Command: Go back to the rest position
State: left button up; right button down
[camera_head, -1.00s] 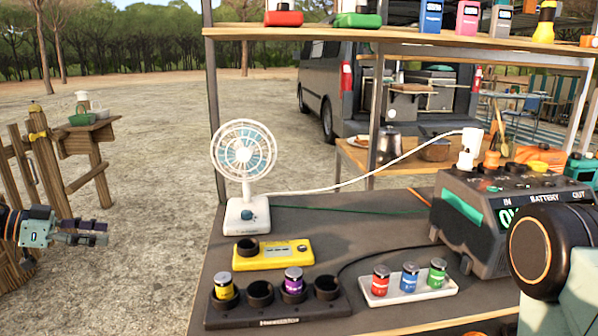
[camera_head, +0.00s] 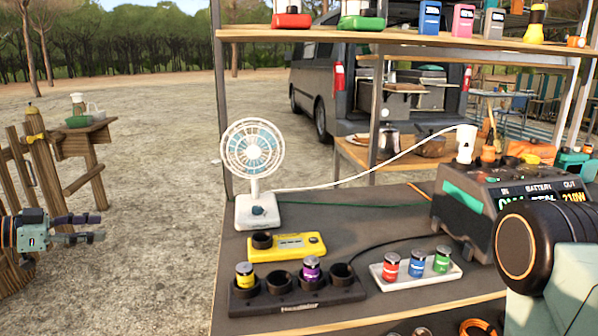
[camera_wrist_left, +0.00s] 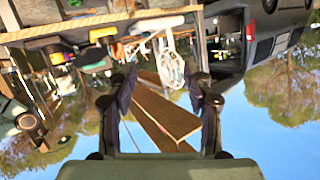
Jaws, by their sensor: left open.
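My left gripper (camera_head: 88,228) is at the left edge of the head view, out past the left side of the table, with its fingers pointing right. It is open and empty. In the left wrist view its two fingers (camera_wrist_left: 165,95) stand apart, with shelf boards and the fan seen beyond the gap, and nothing held. My right gripper does not show; a black and pale green arm part of mine fills the lower right of the head view.
The table (camera_head: 300,220) holds a white fan (camera_head: 253,165), a yellow device (camera_head: 288,246), a black battery holder (camera_head: 250,302), a white tray (camera_head: 385,282) with three batteries and a power station (camera_head: 480,205). A wooden fence (camera_head: 20,180) stands left. Open ground lies between.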

pick_arm(q)
jog(key=w+d+f+n+t+y, duration=0.35)
jog(key=d+f+n, duration=0.25)
jog(key=d+f, duration=0.2)
jog(key=s+d+f+n+g+y, duration=0.1)
jog(key=s+d+f+n+y, duration=0.1)
jog(key=s+d+f, duration=0.4)
jog(key=s+d+f+n+g+y, duration=0.2)
jog(key=d+f+n, duration=0.15)
jog(key=f, duration=0.45)
jog(key=s+d+f+g+y+p, duration=0.1)
jog(key=s+d+f+g, duration=0.25)
jog(key=s, duration=0.55)
jog(key=s+d+f+g+p, duration=0.15)
jog(key=s+d+f, duration=0.35)
jog(key=s, duration=0.5)
jog(key=s+d+r+g+y, duration=0.1)
jog(key=s+g, duration=0.2)
jog(key=s, duration=0.7)
jog(key=s+d+r+g, duration=0.1)
jog(key=s+g, duration=0.2)
jog(key=s, duration=0.7)
jog(key=shift+s+d+r+y, duration=0.15)
jog(key=shift+s+d+y, duration=0.15)
jog(key=shift+d+y, duration=0.05)
